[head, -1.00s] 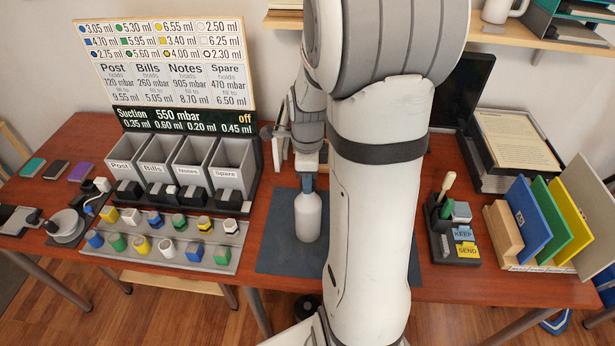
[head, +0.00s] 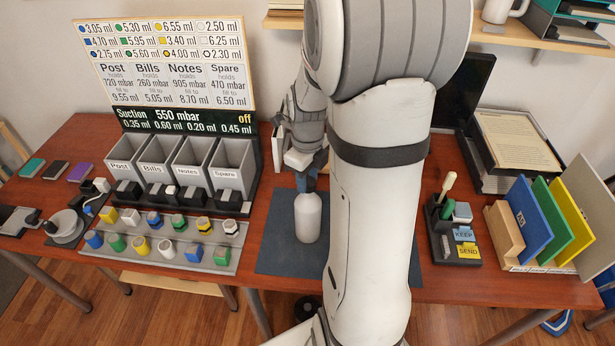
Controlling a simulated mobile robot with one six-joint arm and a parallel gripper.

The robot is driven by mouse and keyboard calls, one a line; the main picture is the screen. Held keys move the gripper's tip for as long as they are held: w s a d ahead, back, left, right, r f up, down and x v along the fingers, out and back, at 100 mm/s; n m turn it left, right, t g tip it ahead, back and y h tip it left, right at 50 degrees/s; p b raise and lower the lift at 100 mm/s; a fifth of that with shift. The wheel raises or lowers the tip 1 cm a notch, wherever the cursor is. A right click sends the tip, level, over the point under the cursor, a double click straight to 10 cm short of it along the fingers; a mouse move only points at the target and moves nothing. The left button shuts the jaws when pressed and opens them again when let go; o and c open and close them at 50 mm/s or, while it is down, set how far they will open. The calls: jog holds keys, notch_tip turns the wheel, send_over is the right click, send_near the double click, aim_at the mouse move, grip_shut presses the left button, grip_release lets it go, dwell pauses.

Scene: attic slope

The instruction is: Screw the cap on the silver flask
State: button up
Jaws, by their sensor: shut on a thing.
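The silver flask (head: 308,219) looks pale grey-white and stands upright on a dark mat (head: 272,262) in the middle of the desk. My gripper (head: 309,184) is right above it at the flask's neck, pointing down. It is shut on the cap, which is mostly hidden between the fingers and the neck. I cannot tell how far the cap sits on the thread. My arm hides the area just right of the flask.
A grey rack (head: 171,245) of coloured caps and vials lies left of the mat, with labelled bins (head: 232,160) behind it. Right of my arm stand a dark desk organizer (head: 453,243) and coloured upright folders (head: 548,228). The mat left of the flask is clear.

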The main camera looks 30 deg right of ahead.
jog(key=m, duration=0.4)
dwell(0.3)
jog(key=o, duration=0.8)
jog(key=shift+o, duration=0.2)
